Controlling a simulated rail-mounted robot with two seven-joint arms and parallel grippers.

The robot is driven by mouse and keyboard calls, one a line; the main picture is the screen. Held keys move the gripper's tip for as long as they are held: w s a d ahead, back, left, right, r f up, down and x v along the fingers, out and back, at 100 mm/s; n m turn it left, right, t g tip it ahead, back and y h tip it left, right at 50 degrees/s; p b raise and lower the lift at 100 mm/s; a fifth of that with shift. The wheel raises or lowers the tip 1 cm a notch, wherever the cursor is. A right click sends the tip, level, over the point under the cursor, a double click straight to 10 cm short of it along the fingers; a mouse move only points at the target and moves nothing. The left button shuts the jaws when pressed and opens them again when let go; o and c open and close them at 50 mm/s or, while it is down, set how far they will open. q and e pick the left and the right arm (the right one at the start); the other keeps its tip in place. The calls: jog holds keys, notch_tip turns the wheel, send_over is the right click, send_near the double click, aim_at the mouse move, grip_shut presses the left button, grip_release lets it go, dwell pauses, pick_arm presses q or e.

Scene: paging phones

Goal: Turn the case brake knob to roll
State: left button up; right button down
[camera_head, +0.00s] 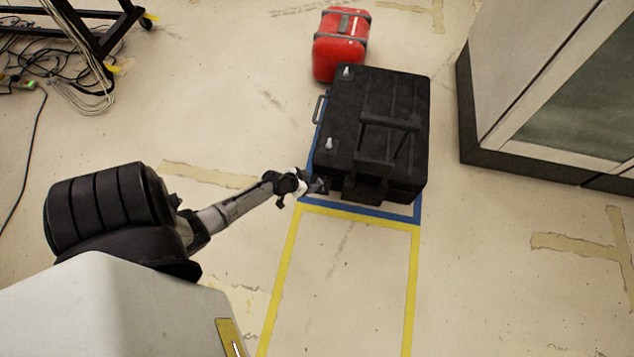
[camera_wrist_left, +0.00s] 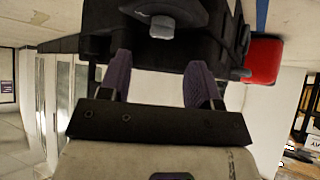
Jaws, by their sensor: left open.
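The black case (camera_head: 395,88) stands on the floor inside the blue-taped corner. Two small pale knobs show on its left side in the head view, one near the far end (camera_head: 347,71) and one nearer (camera_head: 329,143). My left gripper (camera_head: 320,186) is at the case's near-left corner. In the left wrist view, my gripper (camera_wrist_left: 158,72) is open, with its two purple fingers apart and nothing between them. A grey knob-like part (camera_wrist_left: 162,27) on the black case sits just beyond the fingertips. I cannot read its setting. My right gripper is not in view.
A red case (camera_head: 340,45) stands just behind the black case. A large grey cabinet (camera_head: 540,75) stands to the right. Cables (camera_head: 65,75) and a black wheeled frame (camera_head: 105,30) are at the upper left. The yellow-taped floor area in front is clear.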

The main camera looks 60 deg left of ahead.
aim_at(320, 180)
pick_arm(q)
jog(key=b+x, duration=0.2)
jog(key=x, duration=0.2)
jog(key=shift+w+a+f, duration=0.15)
jog(key=shift+w+f, duration=0.05)
jog(key=shift+w+f+b, duration=0.2)
jog(key=shift+w+b, duration=0.05)
jog(key=shift+b, duration=0.1)
